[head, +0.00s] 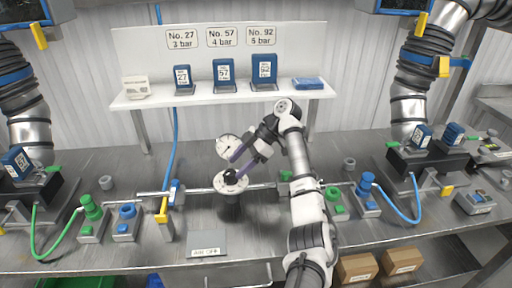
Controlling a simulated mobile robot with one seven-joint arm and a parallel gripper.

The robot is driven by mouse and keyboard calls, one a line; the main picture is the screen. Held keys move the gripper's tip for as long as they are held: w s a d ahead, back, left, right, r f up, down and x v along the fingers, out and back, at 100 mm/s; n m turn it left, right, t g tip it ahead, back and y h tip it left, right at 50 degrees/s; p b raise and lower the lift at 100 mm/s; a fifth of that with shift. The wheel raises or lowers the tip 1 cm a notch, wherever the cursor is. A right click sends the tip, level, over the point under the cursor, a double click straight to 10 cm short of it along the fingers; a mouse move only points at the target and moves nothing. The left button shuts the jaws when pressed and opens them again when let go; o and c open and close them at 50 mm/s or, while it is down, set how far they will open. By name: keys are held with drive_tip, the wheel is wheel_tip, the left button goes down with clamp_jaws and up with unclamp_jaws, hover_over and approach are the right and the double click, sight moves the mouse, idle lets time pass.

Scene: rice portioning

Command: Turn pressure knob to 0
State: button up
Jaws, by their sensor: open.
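The pressure knob (230,176) is a small black knob on top of a round pale dial plate (222,187), in the middle of the metal bench. A round white gauge (228,147) with a dark needle stands just behind it. The needle's reading is too small to tell. My gripper (237,163) is open, with its purple-grey fingers reaching down and left to the knob. The fingertips are close to the knob's upper right side; I cannot tell whether they touch it. The knob's pointer and scale marks are too small to read.
A horizontal pipe (200,191) runs left and right of the knob. Green and blue fittings (91,208) stand at left, others (366,186) at right. A white shelf (220,97) with blue numbered blocks is behind. A small label plate (207,244) lies in front.

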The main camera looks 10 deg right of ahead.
drive_tip(key=v, duration=0.9)
drive_tip(key=shift+b, duration=0.45)
drive_tip(key=shift+d, duration=0.1)
